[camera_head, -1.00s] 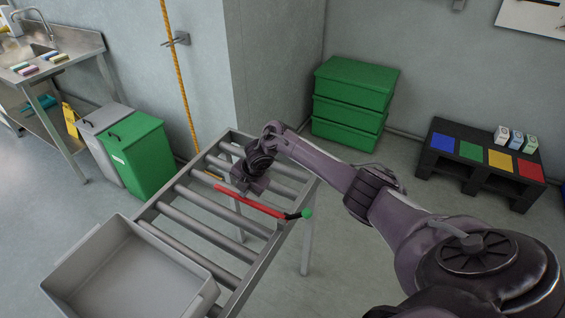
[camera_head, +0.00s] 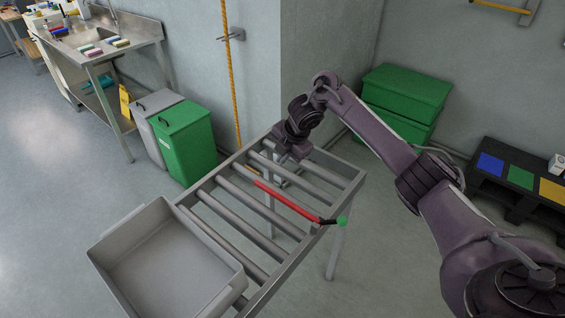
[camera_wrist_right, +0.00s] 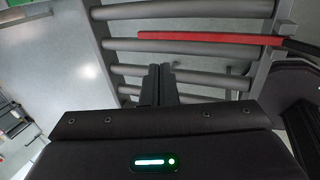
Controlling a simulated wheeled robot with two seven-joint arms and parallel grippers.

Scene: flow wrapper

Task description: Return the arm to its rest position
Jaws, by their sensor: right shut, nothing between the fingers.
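My right arm reaches in from the right in the head view, with its right gripper (camera_head: 281,163) above the far part of the roller conveyor (camera_head: 262,262). In the right wrist view the two fingers of the right gripper (camera_wrist_right: 160,70) are together with nothing between them. A red bar with a black section and a green end (camera_head: 285,201) lies across the rollers, apart from the gripper. The red bar also shows in the right wrist view (camera_wrist_right: 210,38), beyond the fingertips. My left gripper is in neither view.
A grey open bin (camera_head: 165,262) sits at the near end of the conveyor. Green and grey waste bins (camera_head: 190,140) stand behind it at the left. Green crates (camera_head: 405,95) are stacked by the wall, and a dark low table with coloured squares (camera_head: 505,200) stands at the right.

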